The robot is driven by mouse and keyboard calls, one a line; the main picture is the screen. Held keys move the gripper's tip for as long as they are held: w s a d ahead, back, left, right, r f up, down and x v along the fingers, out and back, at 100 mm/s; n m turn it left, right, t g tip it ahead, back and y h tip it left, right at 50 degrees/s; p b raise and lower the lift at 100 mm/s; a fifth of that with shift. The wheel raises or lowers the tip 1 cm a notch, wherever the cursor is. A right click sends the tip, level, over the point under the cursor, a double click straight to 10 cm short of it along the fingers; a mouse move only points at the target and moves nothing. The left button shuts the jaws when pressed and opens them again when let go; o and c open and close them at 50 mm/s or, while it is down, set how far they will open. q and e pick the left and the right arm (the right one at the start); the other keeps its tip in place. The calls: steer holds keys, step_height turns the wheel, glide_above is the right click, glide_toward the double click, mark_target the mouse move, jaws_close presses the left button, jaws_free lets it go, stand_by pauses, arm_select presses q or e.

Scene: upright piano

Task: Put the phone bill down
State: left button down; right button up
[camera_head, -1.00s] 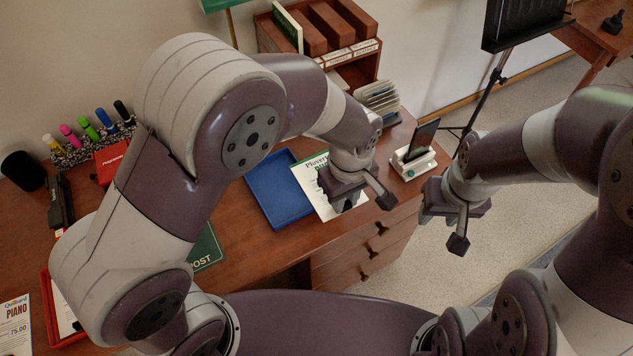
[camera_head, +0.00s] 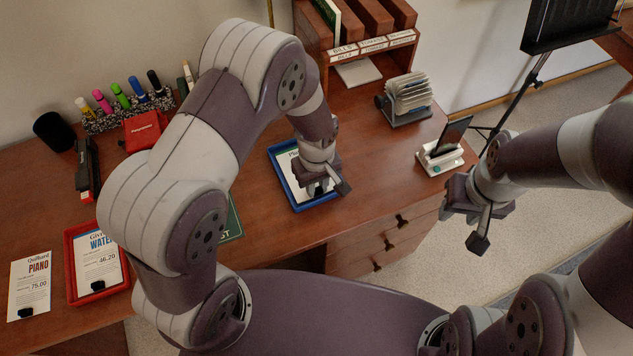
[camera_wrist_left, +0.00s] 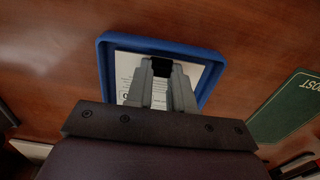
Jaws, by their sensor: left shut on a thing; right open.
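The phone bill, a white sheet (camera_head: 287,159) with a green heading, lies in or just over the blue tray (camera_head: 289,190). In the left wrist view the sheet (camera_wrist_left: 206,74) shows inside the raised blue rim (camera_wrist_left: 105,62). My left gripper (camera_head: 332,189) points down over the tray and hides much of the sheet. In the left wrist view its fingers (camera_wrist_left: 162,72) are shut at a small black clip on the sheet. I cannot tell whether the sheet touches the tray bottom. My right gripper (camera_head: 464,222) is open and empty, in front of the desk's right end.
A red tray (camera_head: 69,265) holds a water bill, with a piano bill (camera_head: 30,285) beside it. A phone on a white stand (camera_head: 440,157), a card file (camera_head: 407,98) and a wooden sorter (camera_head: 360,40) stand right and behind. A green POST mat (camera_wrist_left: 295,105) lies near the blue tray.

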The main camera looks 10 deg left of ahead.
arm_select(q)
steer(key=shift+f, duration=0.1)
steer(key=c, duration=1.4)
jaws_free()
steer(key=shift+s, duration=0.1)
steer(key=o, duration=0.4)
steer(key=shift+r, duration=0.3)
step_height(320, 180, up, 12)
steer(key=s+a+r+m, duration=0.1)
steer(key=s+a+m, duration=0.1)
steer(key=s+a, duration=0.1)
steer(key=s+a+r+m+t, duration=0.1)
steer(key=s+a+m, duration=0.1)
steer(key=a, duration=0.1)
steer(key=s+a+r+m, duration=0.1)
steer(key=s+a+m, duration=0.2)
steer(key=shift+s+a+r+p, duration=0.2)
steer(key=shift+s+p, duration=0.1)
steer(key=shift+s, duration=0.05)
